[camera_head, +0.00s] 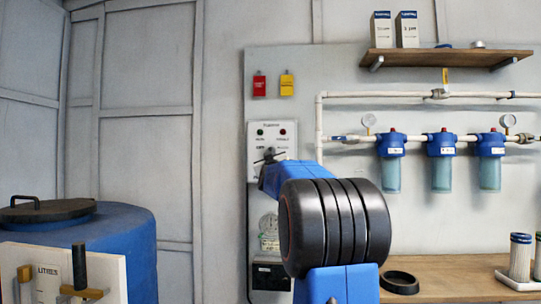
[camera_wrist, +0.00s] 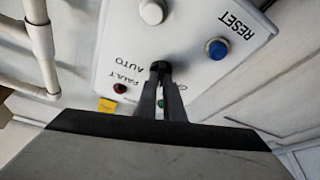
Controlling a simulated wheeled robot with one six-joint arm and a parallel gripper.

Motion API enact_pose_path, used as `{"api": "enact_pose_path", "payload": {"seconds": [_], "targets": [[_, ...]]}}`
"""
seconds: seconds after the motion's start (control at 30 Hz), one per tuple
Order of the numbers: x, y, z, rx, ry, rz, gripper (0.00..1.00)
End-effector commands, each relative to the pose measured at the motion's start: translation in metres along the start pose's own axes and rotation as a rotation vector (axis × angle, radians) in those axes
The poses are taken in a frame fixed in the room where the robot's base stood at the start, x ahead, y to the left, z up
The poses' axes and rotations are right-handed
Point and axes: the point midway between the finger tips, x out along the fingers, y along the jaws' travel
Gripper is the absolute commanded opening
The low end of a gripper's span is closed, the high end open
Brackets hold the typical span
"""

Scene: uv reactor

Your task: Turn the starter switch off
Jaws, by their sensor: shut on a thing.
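The starter panel (camera_head: 284,134) is a pale box on the grey wall board, partly hidden by my arm in the head view. It also fills the middle of the wrist view (camera_wrist: 190,30), upside down. The starter switch is a small black knob (camera_wrist: 160,66) beside the word AUTO. My gripper (camera_wrist: 162,72) is shut on the knob, with its dark fingers covering most of it. In the head view my gripper (camera_head: 268,156) is at the panel's front. I cannot tell the knob's exact setting.
The panel also has a blue RESET button (camera_wrist: 217,48), a white button (camera_wrist: 152,11), a red FAULT lamp (camera_wrist: 120,88) and a green lamp. A white pipe (camera_head: 319,130) runs close on the right. A blue tank (camera_head: 110,235) stands at left. Blue filter housings (camera_head: 441,144) hang at right.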

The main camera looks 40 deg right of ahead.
Motion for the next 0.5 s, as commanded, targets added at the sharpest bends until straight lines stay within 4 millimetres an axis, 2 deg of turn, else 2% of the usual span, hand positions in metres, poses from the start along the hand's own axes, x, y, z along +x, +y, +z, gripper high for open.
{"api": "enact_pose_path", "payload": {"seconds": [0.23,0.5], "targets": [[-0.0001,0.0009,0.0007,-0.119,-0.001,-0.049,0.0],[0.0,0.0008,0.0004,-0.173,-0.001,-0.073,0.0]]}}
